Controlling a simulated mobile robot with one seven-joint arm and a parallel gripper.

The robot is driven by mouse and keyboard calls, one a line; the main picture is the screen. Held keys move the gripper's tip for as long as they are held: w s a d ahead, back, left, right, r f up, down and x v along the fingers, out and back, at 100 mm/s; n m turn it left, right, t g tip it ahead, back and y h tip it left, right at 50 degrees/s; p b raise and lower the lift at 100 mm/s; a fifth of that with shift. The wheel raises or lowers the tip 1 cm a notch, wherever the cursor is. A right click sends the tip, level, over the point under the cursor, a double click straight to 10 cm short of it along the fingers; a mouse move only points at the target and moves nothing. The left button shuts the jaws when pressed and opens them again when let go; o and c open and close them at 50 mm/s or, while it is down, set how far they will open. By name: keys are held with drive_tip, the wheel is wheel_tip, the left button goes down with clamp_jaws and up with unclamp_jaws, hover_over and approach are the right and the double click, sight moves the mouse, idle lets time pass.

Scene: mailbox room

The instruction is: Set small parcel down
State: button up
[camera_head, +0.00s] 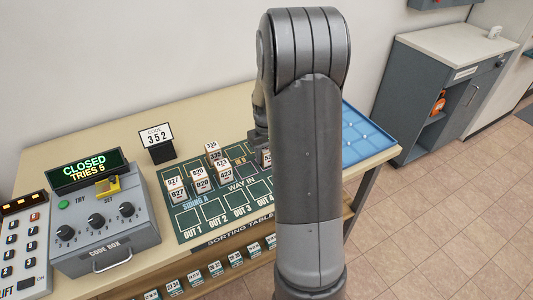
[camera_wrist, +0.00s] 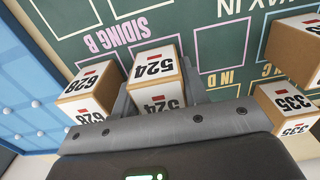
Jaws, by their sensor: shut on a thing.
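A small cardboard parcel (camera_wrist: 156,72) with white labels reading 524 sits between the fingers of my gripper (camera_wrist: 158,85) in the wrist view. The gripper is shut on it. The parcel is over the green sorting mat (camera_wrist: 225,50), by the SIDING B lettering; I cannot tell whether it touches the mat. In the head view my arm hides most of the gripper and the right part of the mat (camera_head: 195,233).
In the wrist view, parcel 628 (camera_wrist: 92,92) is close on the left and parcel 335 (camera_wrist: 285,106) is on the right. Several parcels stand around SIDING A, including parcel 827 (camera_head: 176,193). A blue tray (camera_head: 358,140) is at the table's right end. The code box (camera_head: 105,225) is left.

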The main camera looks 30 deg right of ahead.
drive_tip(key=o, duration=1)
wheel_tip(320, 180, up, 12)
drive_tip(key=s+a+r+t, duration=0.3)
drive_tip(key=s+a+r, duration=0.7)
drive_tip(key=s+a+t, duration=0.2)
drive_tip(key=s+a, duration=0.5)
drive_tip(key=s, duration=0.6)
drive_tip(key=shift+s+r+t, duration=0.25)
drive_tip(key=shift+r+t, duration=0.05)
drive_tip(key=shift+r, duration=0.1)
drive_tip(key=shift+a, duration=0.1)
